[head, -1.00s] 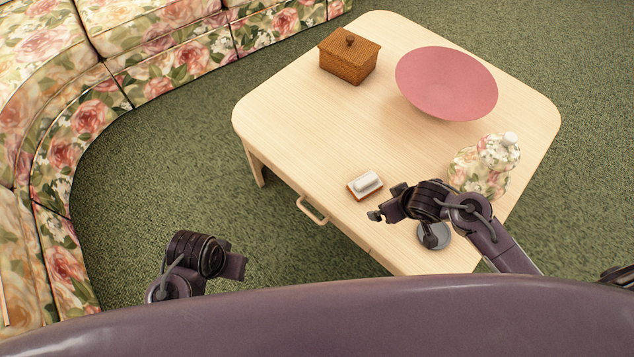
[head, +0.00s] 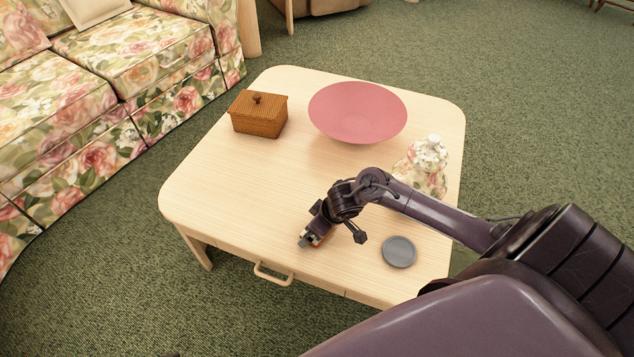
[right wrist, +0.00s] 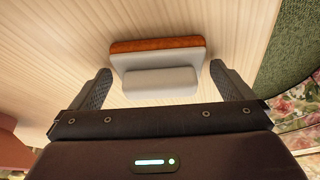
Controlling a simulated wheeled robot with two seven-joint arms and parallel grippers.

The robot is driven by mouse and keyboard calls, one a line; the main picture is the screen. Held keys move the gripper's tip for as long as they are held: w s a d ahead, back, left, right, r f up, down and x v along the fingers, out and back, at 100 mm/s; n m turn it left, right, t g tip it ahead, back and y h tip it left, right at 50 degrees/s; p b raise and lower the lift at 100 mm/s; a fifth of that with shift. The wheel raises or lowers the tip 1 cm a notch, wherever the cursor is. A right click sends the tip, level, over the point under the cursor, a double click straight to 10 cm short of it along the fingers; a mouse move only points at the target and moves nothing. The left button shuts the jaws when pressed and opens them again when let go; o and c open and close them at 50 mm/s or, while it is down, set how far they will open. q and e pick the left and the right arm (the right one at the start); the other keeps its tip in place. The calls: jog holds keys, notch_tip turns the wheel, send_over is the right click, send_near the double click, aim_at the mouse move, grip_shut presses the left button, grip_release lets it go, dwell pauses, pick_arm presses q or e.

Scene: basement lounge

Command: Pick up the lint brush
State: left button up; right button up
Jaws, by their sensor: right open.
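The lint brush (right wrist: 158,62) lies on the table, a pale grey block with a raised grey handle and an orange-brown edge. In the head view the brush (head: 318,238) is partly hidden under my right gripper (head: 335,222). In the right wrist view my right gripper (right wrist: 160,88) is open, with one finger on each side of the brush and a gap at both sides. The brush's handle lies between the fingertips. My left gripper is not in view.
The light wooden table (head: 230,190) also holds a grey round dish (head: 399,252), a floral jar (head: 424,165), a pink bowl (head: 357,112) and a wooden lidded box (head: 258,114). A floral sofa (head: 130,60) stands at the left. The table's left part is clear.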

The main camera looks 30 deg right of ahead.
jog(key=shift+c, duration=0.4)
jog(key=c, duration=0.8)
jog(key=shift+c, duration=0.2)
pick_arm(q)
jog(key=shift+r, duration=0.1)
pick_arm(e)
jog(key=shift+r, duration=0.1)
jog(key=shift+r, duration=0.25)
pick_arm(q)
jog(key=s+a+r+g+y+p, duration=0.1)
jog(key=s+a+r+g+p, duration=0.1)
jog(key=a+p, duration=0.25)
pick_arm(e)
notch_tip(320, 180, up, 8)
jog(key=shift+w+r, duration=0.1)
jog(key=shift+r, duration=0.1)
pick_arm(q)
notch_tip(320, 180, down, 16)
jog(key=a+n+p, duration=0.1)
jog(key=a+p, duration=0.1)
jog(key=p, duration=0.2)
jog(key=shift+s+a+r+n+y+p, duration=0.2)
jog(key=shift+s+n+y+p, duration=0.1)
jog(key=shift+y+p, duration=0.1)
pick_arm(e)
notch_tip(320, 180, up, 11)
